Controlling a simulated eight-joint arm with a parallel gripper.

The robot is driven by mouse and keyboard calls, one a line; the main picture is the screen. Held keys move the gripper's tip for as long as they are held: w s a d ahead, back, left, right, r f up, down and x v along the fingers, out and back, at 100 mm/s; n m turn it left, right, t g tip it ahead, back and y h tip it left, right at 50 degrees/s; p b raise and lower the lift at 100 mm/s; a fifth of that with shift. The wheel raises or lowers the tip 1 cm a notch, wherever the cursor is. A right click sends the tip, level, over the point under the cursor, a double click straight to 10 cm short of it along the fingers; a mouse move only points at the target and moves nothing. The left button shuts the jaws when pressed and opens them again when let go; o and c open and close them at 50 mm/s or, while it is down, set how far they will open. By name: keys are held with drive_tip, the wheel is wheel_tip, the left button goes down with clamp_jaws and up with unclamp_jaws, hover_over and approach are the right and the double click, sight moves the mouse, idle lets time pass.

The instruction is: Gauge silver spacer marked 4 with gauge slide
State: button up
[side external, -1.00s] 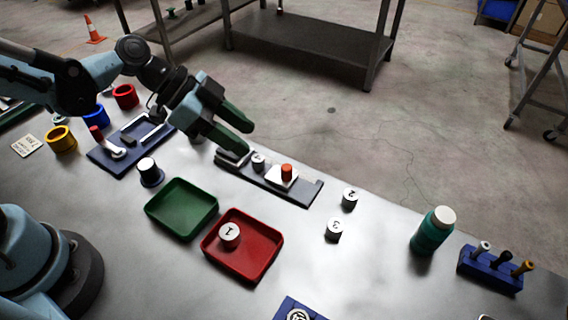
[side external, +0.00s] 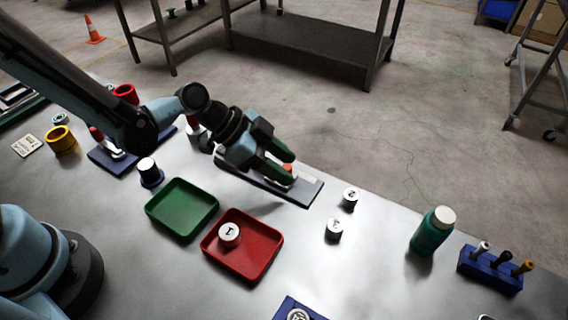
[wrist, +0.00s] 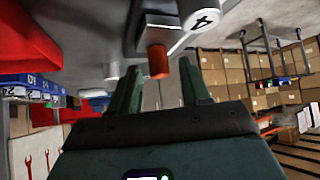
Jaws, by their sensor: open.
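The gauge (side external: 303,193) is a dark grey bar lying on the metal table. Its slide has an orange-red knob (side external: 287,167), which also shows in the wrist view (wrist: 157,63). My gripper (side external: 286,165) is open at the slide, with its green fingers pointing down to the right. In the wrist view the knob stands between and just ahead of the two fingertips (wrist: 158,80), with no visible grip on it. The silver spacer marked 4 (wrist: 203,20) shows its white face beside the slide in the wrist view. In the side view it is hidden behind my gripper.
Spacers marked 2 (side external: 350,198) and 3 (side external: 334,230) stand right of the gauge. Spacer 1 (side external: 229,234) is in the red tray (side external: 262,270). A green tray (side external: 160,212) lies left of it. A green bottle (side external: 430,238) and blue peg block (side external: 482,270) stand further right.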

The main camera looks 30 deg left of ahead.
drive_tip(key=shift+x, duration=0.8)
drive_tip(key=shift+c, duration=0.5)
drive_tip(key=c, duration=0.6)
drive_tip(key=shift+a, duration=2)
drive_tip(key=o, duration=0.7)
drive_tip(key=v, duration=1.2)
